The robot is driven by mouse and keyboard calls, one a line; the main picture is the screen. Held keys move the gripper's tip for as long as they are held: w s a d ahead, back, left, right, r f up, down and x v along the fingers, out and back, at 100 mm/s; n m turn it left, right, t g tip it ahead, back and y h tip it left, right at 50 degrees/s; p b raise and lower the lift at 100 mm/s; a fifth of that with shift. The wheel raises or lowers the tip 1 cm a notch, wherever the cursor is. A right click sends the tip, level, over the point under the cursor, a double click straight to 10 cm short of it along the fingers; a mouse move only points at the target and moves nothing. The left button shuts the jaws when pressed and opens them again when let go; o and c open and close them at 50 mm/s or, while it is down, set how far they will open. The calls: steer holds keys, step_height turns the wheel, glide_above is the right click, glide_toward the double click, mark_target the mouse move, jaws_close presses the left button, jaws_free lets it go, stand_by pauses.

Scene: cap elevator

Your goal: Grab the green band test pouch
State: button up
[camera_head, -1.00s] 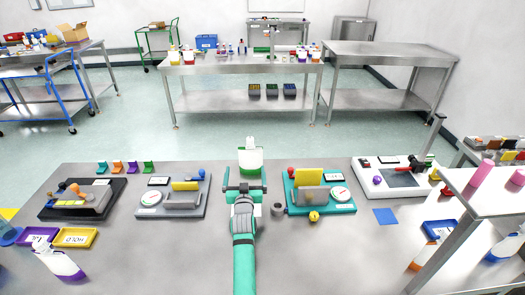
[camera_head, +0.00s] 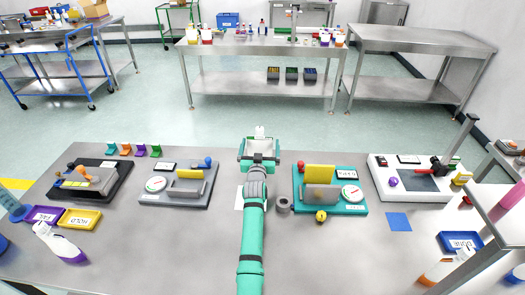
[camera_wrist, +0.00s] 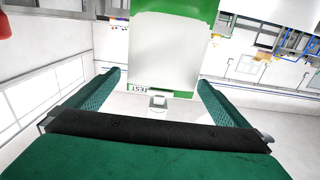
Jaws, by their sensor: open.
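The test pouch is pale white with a green band and a label reading TEST. In the wrist view the pouch (camera_wrist: 165,50) fills the upper middle, between and beyond my fingertips. In the head view the pouch (camera_head: 259,146) shows as a pale patch between the fingers at the table's far edge. My gripper (camera_head: 259,150) is open, with one finger on each side of the pouch; it also shows in the wrist view (camera_wrist: 160,80). I cannot tell whether either finger touches the pouch.
A grey gauge station (camera_head: 178,184) stands left of my arm and a teal one (camera_head: 330,190) right of it. A small grey ring (camera_head: 283,205) sits close to my arm's right. Yellow (camera_head: 80,219) and purple trays lie front left; a white station (camera_head: 420,178) stands right.

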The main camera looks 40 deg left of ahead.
steer(key=shift+w+a, duration=0.4)
steer(key=shift+w, duration=0.05)
steer(key=shift+w+a, duration=0.35)
steer(key=shift+w, duration=0.05)
steer(key=shift+s+d, duration=0.1)
steer(key=c, duration=1.3)
steer(key=shift+r, duration=0.1)
steer(key=shift+c, duration=0.8)
steer(key=shift+r, duration=0.1)
